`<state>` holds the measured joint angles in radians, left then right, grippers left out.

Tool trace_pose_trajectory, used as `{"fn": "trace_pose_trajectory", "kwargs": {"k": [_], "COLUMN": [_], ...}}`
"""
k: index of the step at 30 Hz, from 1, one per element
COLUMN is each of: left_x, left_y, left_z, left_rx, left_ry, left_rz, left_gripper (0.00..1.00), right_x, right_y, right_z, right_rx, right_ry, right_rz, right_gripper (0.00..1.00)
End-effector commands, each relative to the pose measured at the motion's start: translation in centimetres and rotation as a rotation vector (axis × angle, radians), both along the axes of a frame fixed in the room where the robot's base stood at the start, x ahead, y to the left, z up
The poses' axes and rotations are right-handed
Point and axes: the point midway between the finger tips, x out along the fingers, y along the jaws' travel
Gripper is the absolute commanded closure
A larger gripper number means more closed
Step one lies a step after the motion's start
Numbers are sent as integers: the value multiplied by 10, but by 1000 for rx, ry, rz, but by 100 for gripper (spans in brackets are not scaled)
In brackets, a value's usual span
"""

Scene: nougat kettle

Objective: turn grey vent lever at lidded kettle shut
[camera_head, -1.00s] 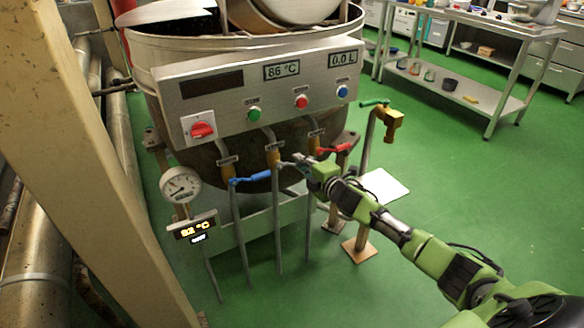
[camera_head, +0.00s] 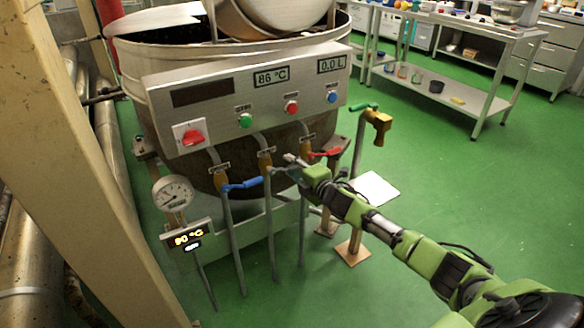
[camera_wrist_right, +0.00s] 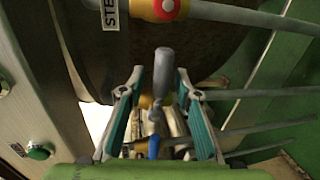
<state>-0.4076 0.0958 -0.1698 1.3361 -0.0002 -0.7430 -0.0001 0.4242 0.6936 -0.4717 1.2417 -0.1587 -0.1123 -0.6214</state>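The grey vent lever (camera_head: 279,169) sits on the middle valve under the kettle's front panel, between the blue lever (camera_head: 240,185) and the red lever (camera_head: 327,153). My right gripper (camera_head: 294,165) is at this lever and partly hides it. In the right wrist view my right gripper (camera_wrist_right: 158,88) has its two fingers apart, and the grey lever (camera_wrist_right: 163,72) stands between them. I see gaps on both sides of the lever. The lidded kettle (camera_head: 145,62) stands behind. My left gripper is not in view.
A green-handled tap (camera_head: 378,122) stands on a post right of the kettle. A gauge (camera_head: 172,194) and a small display (camera_head: 187,237) are at the lower left. A beige column (camera_head: 75,150) rises at left.

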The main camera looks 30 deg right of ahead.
Motion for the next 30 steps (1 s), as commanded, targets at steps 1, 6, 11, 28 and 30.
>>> {"fn": "trace_pose_trajectory", "kwargs": {"k": [1,6,11,28,30], "left_x": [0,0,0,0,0], "left_y": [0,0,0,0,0], "left_z": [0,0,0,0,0], "left_rx": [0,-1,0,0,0], "left_ry": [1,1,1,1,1], "left_rz": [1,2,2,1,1], "left_gripper": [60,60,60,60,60], "right_x": [0,-6,-25,-106,-111], "right_y": [0,-1,-1,-3,-3], "right_z": [0,-1,3,19,20], "right_rx": [1,1,-1,0,0], "right_ry": [1,2,3,2,2], "right_rz": [0,-1,1,1,1], "right_gripper": [69,69,69,69,69]}}
